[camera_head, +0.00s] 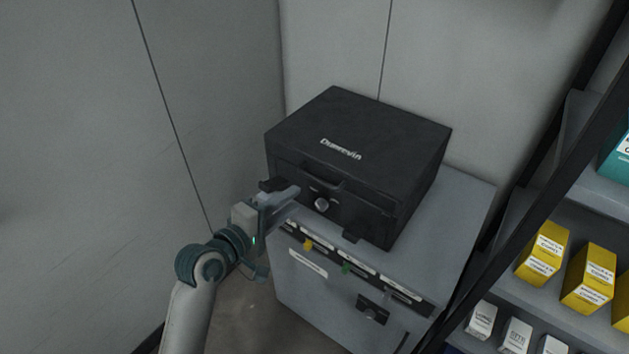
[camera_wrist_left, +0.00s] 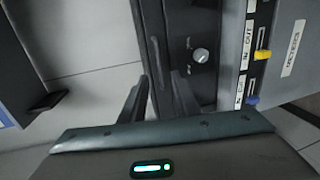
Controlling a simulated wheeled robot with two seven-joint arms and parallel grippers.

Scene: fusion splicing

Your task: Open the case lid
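The black case (camera_head: 350,165) stands shut on a grey cabinet, its lid (camera_head: 365,130) lying flat and lettered on top. A dark handle (camera_head: 322,180) and a round silver knob (camera_head: 321,204) are on its front. My left gripper (camera_head: 283,190) is at the left part of the case front, beside the handle. In the left wrist view its two fingers (camera_wrist_left: 160,78) are apart, and the handle (camera_wrist_left: 158,50) lies ahead, roughly in line with the gap. The knob (camera_wrist_left: 200,55) is right of the fingers there. I cannot tell whether the fingers touch the case. My right gripper is not in view.
The grey cabinet (camera_head: 465,215) has labels, coloured tabs and a dark latch (camera_head: 372,308) on its front. A shelf with yellow boxes (camera_head: 543,252) and white boxes (camera_head: 481,319) stands at the right. Grey walls close off the back and left.

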